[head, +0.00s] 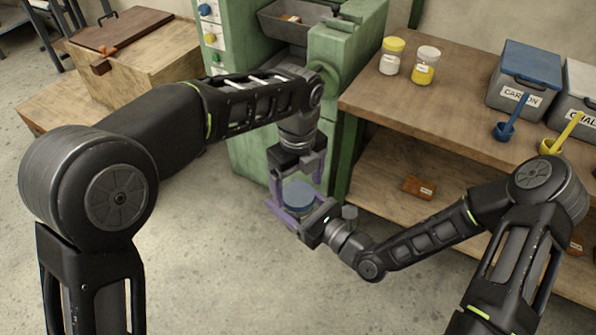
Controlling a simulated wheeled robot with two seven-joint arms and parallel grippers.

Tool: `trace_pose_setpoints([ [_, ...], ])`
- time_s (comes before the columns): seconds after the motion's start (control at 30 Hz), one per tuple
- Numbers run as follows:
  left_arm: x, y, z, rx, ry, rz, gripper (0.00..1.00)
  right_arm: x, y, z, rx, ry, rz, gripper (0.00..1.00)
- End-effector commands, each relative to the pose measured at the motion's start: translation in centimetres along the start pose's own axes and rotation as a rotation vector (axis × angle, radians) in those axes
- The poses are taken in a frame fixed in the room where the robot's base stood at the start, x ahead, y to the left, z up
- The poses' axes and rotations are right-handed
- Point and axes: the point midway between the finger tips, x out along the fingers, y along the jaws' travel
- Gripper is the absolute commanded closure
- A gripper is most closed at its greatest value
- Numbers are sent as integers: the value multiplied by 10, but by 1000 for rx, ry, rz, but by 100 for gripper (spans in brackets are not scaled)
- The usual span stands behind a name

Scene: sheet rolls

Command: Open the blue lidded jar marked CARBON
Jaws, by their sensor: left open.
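A jar with a blue lid (298,194) is held in the air in front of the green machine. Its body is mostly hidden by my grippers, and no marking on it can be read. My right gripper (297,209) comes from the lower right and is shut on the jar's body below the lid. My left gripper (296,182) points down from above. It is open, with its purple fingers apart on either side of the lid. I cannot tell whether they touch it.
A green machine (345,45) stands behind my grippers. A wooden chest (130,50) is at left.

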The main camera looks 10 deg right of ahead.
Motion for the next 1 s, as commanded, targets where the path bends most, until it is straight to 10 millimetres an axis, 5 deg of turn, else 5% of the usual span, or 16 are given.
trace_pose_setpoints([
  [0.47,17,0,0,0,0,-1,17,0,0,1,-1,-2,0,100],
  [1.0,17,0,0,0,0,-1,61,0,0,1,0,-2,0,100],
])
